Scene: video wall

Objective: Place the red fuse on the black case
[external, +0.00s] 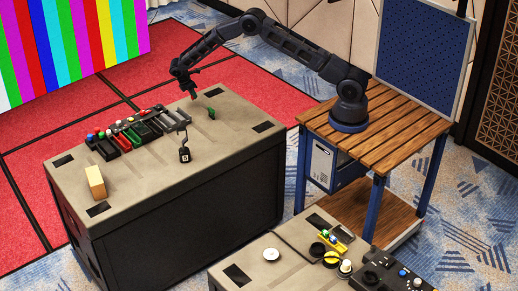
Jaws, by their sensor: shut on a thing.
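My gripper (191,93) hangs fingers down near the far end of a large case (190,190) with black sides and a beige top. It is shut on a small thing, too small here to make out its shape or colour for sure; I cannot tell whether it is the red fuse. The thing seems close above the beige top, but I cannot tell whether it touches. A small black box (184,156) with a white mark stands on the same top, nearer the camera. I cannot tell which of these is the black case meant.
A green piece (211,114) lies just right of my gripper. A row of coloured devices (135,130) runs along the top's left side. A tan block (96,182) stands at the near left. A second beige-topped case (270,275) with yellow and black parts is in front.

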